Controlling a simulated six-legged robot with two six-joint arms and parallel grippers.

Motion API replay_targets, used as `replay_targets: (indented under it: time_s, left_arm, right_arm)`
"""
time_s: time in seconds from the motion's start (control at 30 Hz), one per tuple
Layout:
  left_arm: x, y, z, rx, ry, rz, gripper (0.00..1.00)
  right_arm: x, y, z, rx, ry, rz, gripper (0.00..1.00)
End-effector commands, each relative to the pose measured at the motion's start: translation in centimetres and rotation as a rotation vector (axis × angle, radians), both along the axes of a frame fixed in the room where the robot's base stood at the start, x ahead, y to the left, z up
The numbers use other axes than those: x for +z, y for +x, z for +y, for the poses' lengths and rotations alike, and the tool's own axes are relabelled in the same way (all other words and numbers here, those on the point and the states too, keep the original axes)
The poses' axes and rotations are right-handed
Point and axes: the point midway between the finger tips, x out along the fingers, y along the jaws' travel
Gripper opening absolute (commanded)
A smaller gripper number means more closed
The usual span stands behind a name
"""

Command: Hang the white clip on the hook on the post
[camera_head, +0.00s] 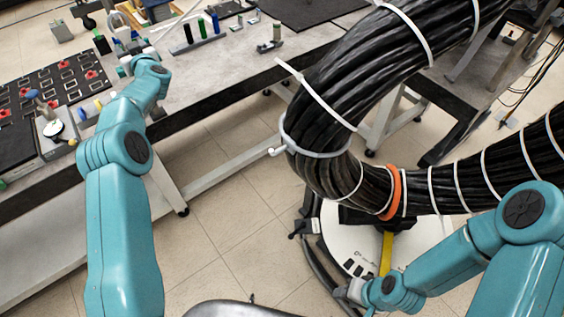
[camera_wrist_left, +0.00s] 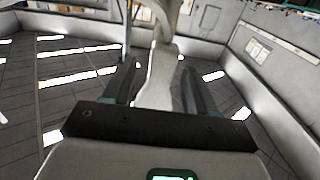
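My left arm reaches to the workbench in the head view, with its gripper (camera_head: 124,69) small and partly hidden beyond the wrist. In the left wrist view, my left gripper (camera_wrist_left: 158,85) has its dark fingers on both sides of a pale piece, which appears to be the white clip (camera_wrist_left: 163,65). The piece fills the gap between the fingers, and its far end curves at the top. My right gripper (camera_head: 352,291) is low near the round white base; its fingers are too small to read. I cannot pick out the hook or the post with certainty.
A thick black cable bundle (camera_head: 345,80) with white bands and an orange ring (camera_head: 392,192) curves over the round white base (camera_head: 345,240). The workbench (camera_head: 225,65) holds bottles, tools and a dark board (camera_head: 60,85) with red parts.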

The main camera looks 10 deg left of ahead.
Motion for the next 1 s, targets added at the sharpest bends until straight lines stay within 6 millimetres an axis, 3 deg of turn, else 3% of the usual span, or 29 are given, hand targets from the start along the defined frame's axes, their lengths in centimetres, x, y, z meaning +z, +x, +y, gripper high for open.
replay_targets:
  time_s: [0.27, 0.47, 1.0]
  left_arm:
    - [-0.1, -0.1, -0.3, -0.001, -0.002, 0.001, 0.56]
    - [-0.3, -1.2, -1.8, -0.002, -0.001, 0.002, 0.56]
    - [-0.3, -7.7, -9.9, -0.004, 0.001, -0.001, 0.56]
  right_arm:
    - [-0.3, 0.0, 0.0, 0.0, 0.0, 0.0, 0.43]
    - [-1.6, 0.0, 0.0, 0.0, 0.0, 0.0, 0.43]
    - [-5.6, 0.0, 0.0, 0.0, 0.0, 0.0, 0.43]
